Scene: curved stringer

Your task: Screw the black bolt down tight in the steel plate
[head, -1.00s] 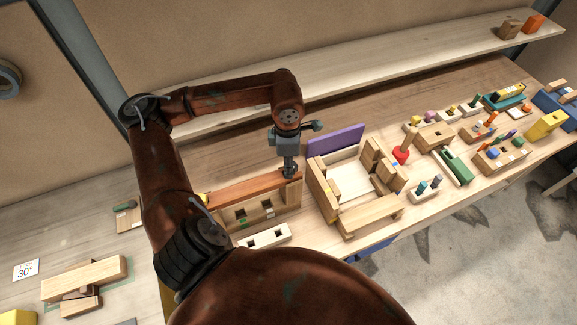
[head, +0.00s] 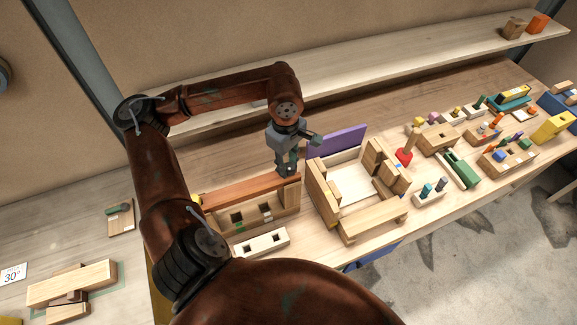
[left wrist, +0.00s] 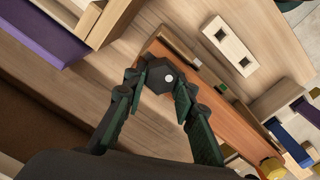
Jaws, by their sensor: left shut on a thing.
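My left gripper (head: 287,171) points down at the right end of a long red-brown board (head: 250,189). In the left wrist view its two fingers (left wrist: 160,84) are closed around a dark, six-sided piece, which looks like the black bolt's head (left wrist: 157,74), with a small white spot on it. The bolt's head is over the end of the red-brown board, which also shows in the left wrist view (left wrist: 215,110). The bolt's shank is hidden, so I cannot tell how deep it sits. I cannot make out a steel plate. My right gripper is not in view.
An open wooden box (head: 346,187) with a purple panel (head: 337,141) stands just right of the gripper. A pale block with two square holes (head: 262,243) lies in front of the board. Several small coloured pieces fill the table's right side. A long shelf (head: 400,65) runs behind.

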